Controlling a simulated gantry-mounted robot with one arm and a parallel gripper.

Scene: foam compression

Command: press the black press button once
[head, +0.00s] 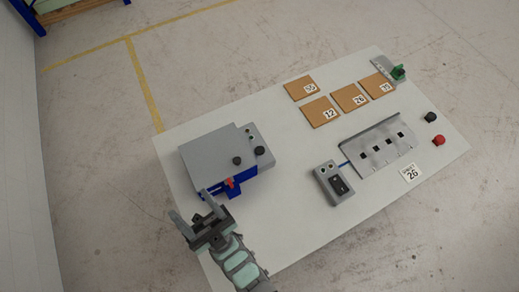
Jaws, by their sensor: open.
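A round black button (431,116) stands on the white table near its right edge, just behind a red button (439,140). A grey and blue machine (213,150) at the left of the table has two round black knobs or buttons on top, one (237,160) near the middle and one (260,150) at its right side. I cannot tell from the view which black part is the press button. My gripper (190,204) is open and empty, in front of the machine at the table's front left. It is apart from all the black buttons.
A grey box with a black switch (334,184) and a slotted grey fixture (383,145) stand right of centre. Several brown numbered squares (320,112) lie at the back. The table's middle (290,165) is clear.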

